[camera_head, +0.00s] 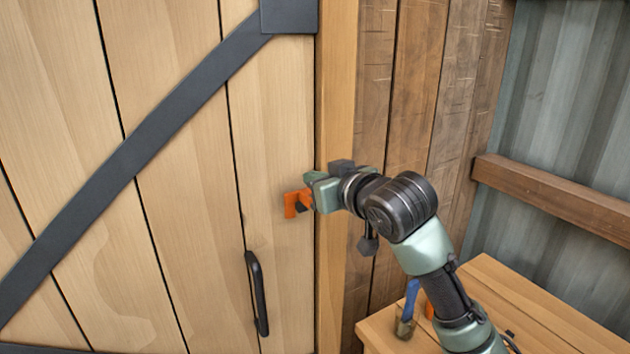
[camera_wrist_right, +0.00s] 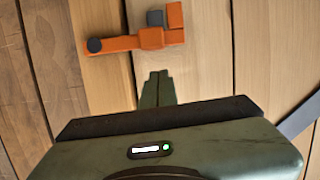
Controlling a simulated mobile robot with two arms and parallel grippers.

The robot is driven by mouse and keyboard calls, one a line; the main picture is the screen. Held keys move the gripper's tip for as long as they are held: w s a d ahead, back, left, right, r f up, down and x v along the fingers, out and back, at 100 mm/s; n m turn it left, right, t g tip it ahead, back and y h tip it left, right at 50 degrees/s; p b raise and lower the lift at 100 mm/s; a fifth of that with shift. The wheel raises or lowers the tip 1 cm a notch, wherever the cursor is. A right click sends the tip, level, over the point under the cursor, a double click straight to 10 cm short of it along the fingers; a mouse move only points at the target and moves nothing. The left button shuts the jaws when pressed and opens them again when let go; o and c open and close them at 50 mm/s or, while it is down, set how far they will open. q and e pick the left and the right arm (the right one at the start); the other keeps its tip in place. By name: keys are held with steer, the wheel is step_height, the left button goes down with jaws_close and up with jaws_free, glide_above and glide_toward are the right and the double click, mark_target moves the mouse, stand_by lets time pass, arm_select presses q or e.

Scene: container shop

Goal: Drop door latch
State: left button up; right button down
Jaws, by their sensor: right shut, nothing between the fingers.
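The orange door latch (camera_head: 291,204) is near the right edge of the wooden door (camera_head: 180,150). In the right wrist view, which looks turned over, the latch bar (camera_wrist_right: 122,43) lies across the seam between door and frame, with a dark round pivot at its left end and a grey block beside its right part. My right gripper (camera_wrist_right: 158,73) is shut and empty, its fingertips close to the bar with a small gap in the picture. In the head view, my right gripper (camera_head: 311,180) partly hides the latch. My left gripper is not in view.
A black door handle (camera_head: 257,293) is below the latch. A wooden bench or box top (camera_head: 530,310) is at the lower right, with a blue-handled tool (camera_head: 408,305) near its left edge. A brown rail (camera_head: 550,198) crosses the corrugated wall at right.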

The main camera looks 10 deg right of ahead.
arm_select(q)
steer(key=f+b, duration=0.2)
steer(key=b, duration=0.1)
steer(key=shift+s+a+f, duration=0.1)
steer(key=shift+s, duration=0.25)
arm_select(e)
steer(key=r+v, duration=0.1)
steer(key=v, duration=0.9)
steer(key=shift+s+r, duration=0.15)
steer(key=shift+r, duration=0.15)
